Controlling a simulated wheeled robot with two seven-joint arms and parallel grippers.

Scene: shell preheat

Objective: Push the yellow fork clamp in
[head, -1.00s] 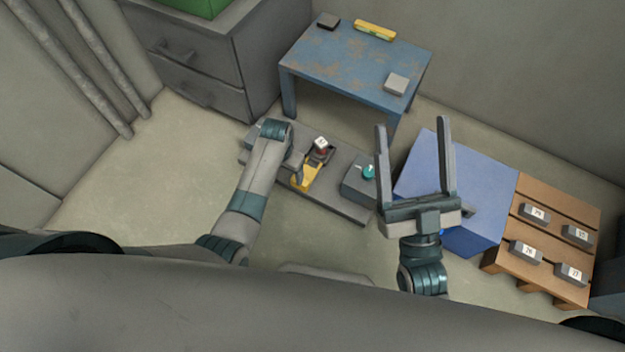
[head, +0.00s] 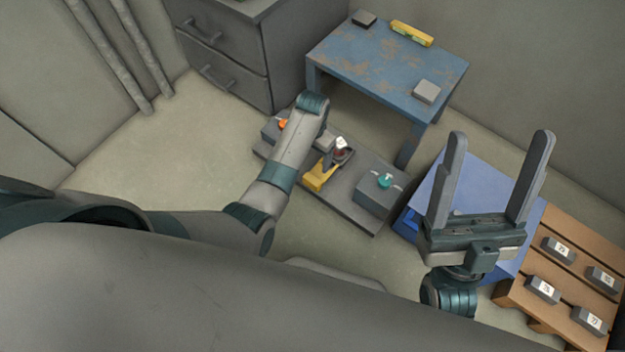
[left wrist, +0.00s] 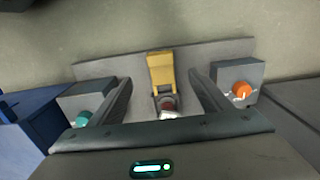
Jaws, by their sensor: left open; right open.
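The yellow fork clamp (head: 319,178) lies on the grey base plate (head: 350,212), beside a dark holder with a white-topped part (head: 341,145). In the left wrist view the clamp (left wrist: 161,72) stands out beyond the holder (left wrist: 168,103), near the middle between my fingers. My left gripper (left wrist: 160,80) is open with nothing between its fingertips; I cannot tell its height above the plate. In the head view my left forearm mostly hides this gripper (head: 325,140). My right gripper (head: 498,145) is open and empty, with its fingers pointing up the picture.
A block with a teal knob (head: 384,181) and one with an orange knob (head: 282,123) flank the clamp on the plate. A blue table (head: 385,70) stands behind. A blue box (head: 430,195) and a wooden pallet (head: 560,270) with labelled blocks lie right. The floor left is clear.

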